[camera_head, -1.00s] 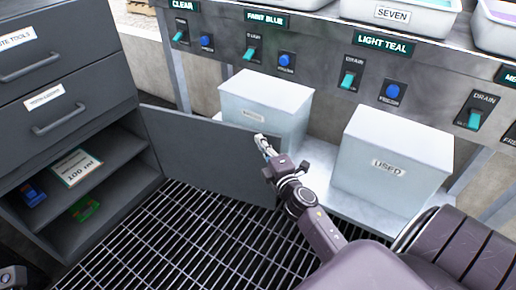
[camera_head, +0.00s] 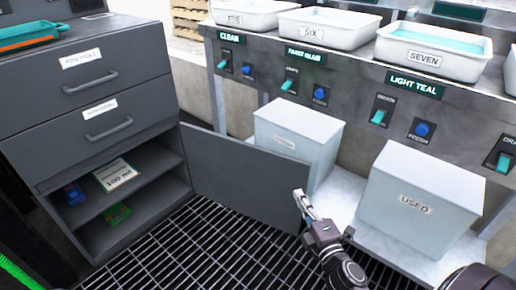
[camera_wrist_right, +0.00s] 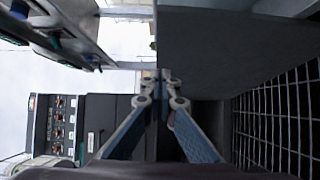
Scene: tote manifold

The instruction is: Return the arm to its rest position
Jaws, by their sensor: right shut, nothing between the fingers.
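My right gripper (camera_head: 301,197) shows in the head view, in front of the open cabinet door and above the floor grating. Its fingers are shut and empty; they also meet in the right wrist view (camera_wrist_right: 165,78). The dark grey cabinet door (camera_head: 240,180) stands open just left of the fingertips. I cannot tell from these views whether the fingers touch it. In the wrist view the door panel (camera_wrist_right: 220,60) fills the upper right. My left gripper is not in view.
The grey cabinet (camera_head: 95,90) has two closed drawers and an open shelf with blue and green items. A white box (camera_head: 300,130) and a box marked USED (camera_head: 415,205) stand on the low shelf at right. Labelled tubs (camera_head: 325,28) sit on the panel above. The floor grating (camera_head: 200,255) is clear.

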